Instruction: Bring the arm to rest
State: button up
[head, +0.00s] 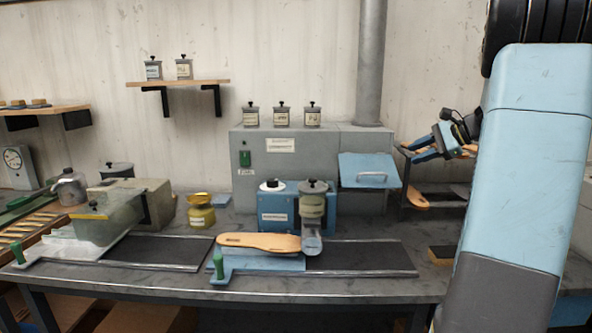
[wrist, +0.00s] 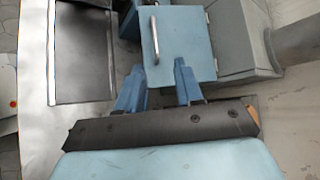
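My gripper (head: 413,149) is raised at the right, in front of the wall and just right of the grey machine. Its two blue fingers point left in the head view. In the wrist view the fingers (wrist: 158,68) stand apart with nothing between them, so it is open and empty. My large blue arm fills the right side of the head view and hides part of the bench's right end.
A grey machine (head: 260,178) with a light-blue flap (head: 368,171) stands left of my gripper; the flap also shows in the wrist view (wrist: 190,45). A rack with soles (head: 417,198) is below. A tan sole (head: 258,242) lies on a blue block over the bench.

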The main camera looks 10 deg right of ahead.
jog(key=s+a+n+g+h, duration=0.15)
jog(key=s+a+n, duration=0.3)
jog(key=a, duration=0.55)
jog(key=s+a+n+g+h, duration=0.1)
jog(key=s+a+n+g, duration=0.15)
jog(key=s+a, duration=0.55)
jog(key=s+a+f+n+h, duration=0.2)
jog(key=s+a+n, duration=0.3)
jog(key=s, duration=0.3)
jog(key=s+a+f+n+t+h, duration=0.1)
jog(key=s+a+f+n+h, duration=0.1)
jog(key=s+a+n, duration=0.3)
jog(key=s+h, duration=0.1)
jog(key=s, duration=0.2)
jog(key=shift+f, duration=0.4)
jog(key=shift+s+a, duration=0.1)
dwell(0.9)
